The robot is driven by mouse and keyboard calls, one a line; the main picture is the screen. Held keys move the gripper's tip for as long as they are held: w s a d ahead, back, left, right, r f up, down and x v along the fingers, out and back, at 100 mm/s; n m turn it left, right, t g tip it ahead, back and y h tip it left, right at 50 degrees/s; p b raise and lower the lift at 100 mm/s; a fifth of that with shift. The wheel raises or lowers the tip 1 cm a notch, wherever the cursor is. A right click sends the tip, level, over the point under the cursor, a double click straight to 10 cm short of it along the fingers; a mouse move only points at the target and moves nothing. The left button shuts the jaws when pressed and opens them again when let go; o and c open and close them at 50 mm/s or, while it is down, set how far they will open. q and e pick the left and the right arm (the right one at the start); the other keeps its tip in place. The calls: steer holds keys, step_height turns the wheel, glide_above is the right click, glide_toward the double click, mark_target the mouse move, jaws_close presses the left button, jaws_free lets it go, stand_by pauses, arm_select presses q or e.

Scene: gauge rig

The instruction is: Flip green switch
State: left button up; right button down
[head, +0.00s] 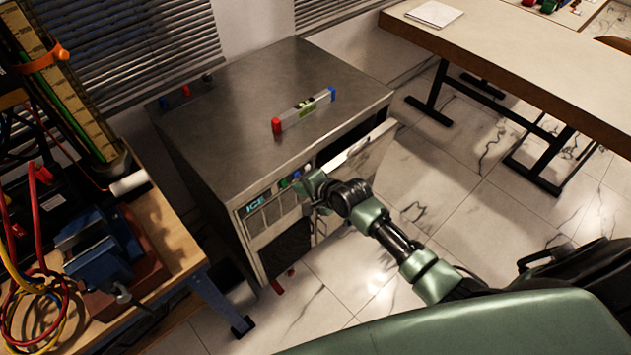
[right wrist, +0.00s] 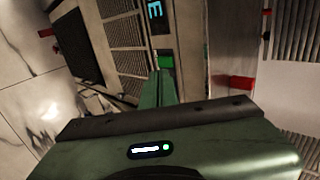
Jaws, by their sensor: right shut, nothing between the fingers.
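The green switch (head: 284,183) is on the front panel of the metal machine (head: 240,115), just right of its ICE display (head: 256,203). In the right wrist view the green switch (right wrist: 165,61) shows straight ahead of my fingertips, beside the lit display (right wrist: 156,14). My right gripper (head: 305,186) is shut and empty, close in front of the panel. It also shows in the right wrist view (right wrist: 159,78), with its fingers together just short of the switch. I cannot tell whether they touch it. My left gripper is not in view.
A blue button (head: 296,174) sits right of the green switch. A level with red and blue ends (head: 303,109) lies on the machine's top. An open panel (head: 362,150) stands out at the right. A workbench with a blue vise (head: 95,245) is at the left.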

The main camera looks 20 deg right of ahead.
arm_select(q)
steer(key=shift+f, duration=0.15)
arm_select(e)
steer(key=s+d+r, duration=0.1)
steer(key=s+r, duration=0.3)
steer(key=r, duration=0.4)
steer(key=shift+d, duration=0.3)
steer(key=shift+s, duration=0.1)
